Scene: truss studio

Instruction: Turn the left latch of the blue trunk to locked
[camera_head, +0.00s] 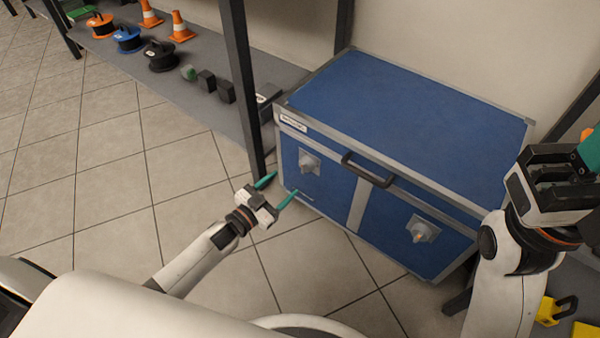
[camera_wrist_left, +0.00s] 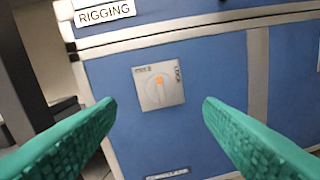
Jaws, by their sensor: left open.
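The blue trunk (camera_head: 400,120) with grey metal edges stands on the floor, its front facing me. Its left latch (camera_head: 309,162) is a grey square plate on the front, left of the black handle (camera_head: 367,170). In the left wrist view the left latch (camera_wrist_left: 158,88) shows an orange mark near its top middle and small lettering at its upper corners. The right latch (camera_head: 422,230) sits lower right. My left gripper (camera_head: 278,190) is open and empty, short of the trunk front, its green fingers on either side of the latch in the wrist view. My right gripper (camera_head: 580,165) is partly cut off at the right edge.
A dark post (camera_head: 242,90) stands close to the trunk's left side. A low grey shelf (camera_head: 215,115) holds cable reels, orange cones (camera_head: 179,28) and small dark blocks. Tiled floor (camera_head: 130,175) is clear in front and left. Yellow items (camera_head: 548,311) lie at lower right.

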